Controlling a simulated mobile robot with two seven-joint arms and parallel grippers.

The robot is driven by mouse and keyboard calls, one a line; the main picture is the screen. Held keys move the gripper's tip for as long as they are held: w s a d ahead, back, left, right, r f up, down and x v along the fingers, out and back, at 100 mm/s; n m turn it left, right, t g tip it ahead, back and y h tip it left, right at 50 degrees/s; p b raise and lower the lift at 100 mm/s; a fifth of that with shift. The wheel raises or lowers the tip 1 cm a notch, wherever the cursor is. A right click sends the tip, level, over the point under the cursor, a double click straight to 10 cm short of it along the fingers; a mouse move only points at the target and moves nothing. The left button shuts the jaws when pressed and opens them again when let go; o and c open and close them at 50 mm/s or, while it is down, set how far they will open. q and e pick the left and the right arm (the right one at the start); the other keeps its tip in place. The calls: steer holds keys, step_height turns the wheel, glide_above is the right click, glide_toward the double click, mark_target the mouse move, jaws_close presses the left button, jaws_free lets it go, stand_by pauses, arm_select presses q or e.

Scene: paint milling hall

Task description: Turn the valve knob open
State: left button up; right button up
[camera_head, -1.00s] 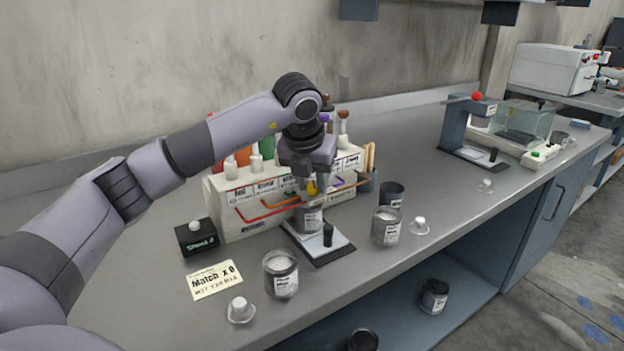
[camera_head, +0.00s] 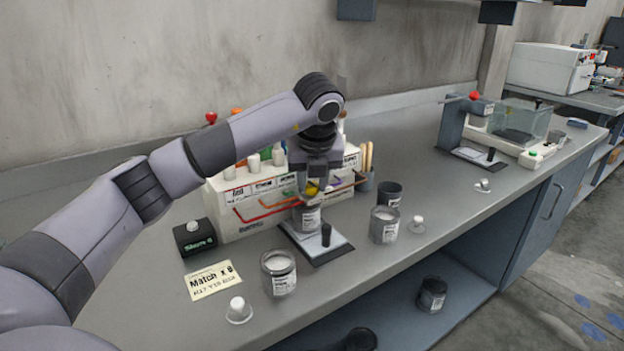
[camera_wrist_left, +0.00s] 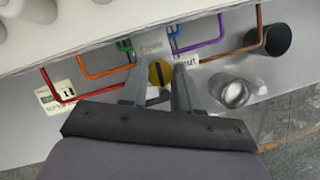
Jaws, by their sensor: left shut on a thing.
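The valve knob is a round yellow disc (camera_wrist_left: 160,74) with a dark slot or bar across it, on the front of the white dispenser (camera_head: 232,220) with coloured pipes. In the head view the knob (camera_head: 312,188) shows as a small yellow patch below my left wrist. My left gripper (camera_wrist_left: 158,82) has one finger on each side of the knob and is shut on it. In the head view my left gripper (camera_head: 313,183) partly covers the knob. My right gripper is in neither view.
A grey can (camera_head: 307,218) stands under the pipes on a small scale (camera_head: 318,248). Open cans (camera_head: 280,276) (camera_head: 384,227) and small white caps (camera_head: 238,310) stand near the bench's front edge. A dark box (camera_head: 195,239) and a "Match" card (camera_head: 212,281) lie left.

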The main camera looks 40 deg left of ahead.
arm_select(q)
steer(key=shift+r, duration=0.1)
steer(key=o, duration=1.1)
steer(key=shift+c, duration=0.2)
steer(key=v, duration=0.7)
steer(key=shift+s, duration=0.1)
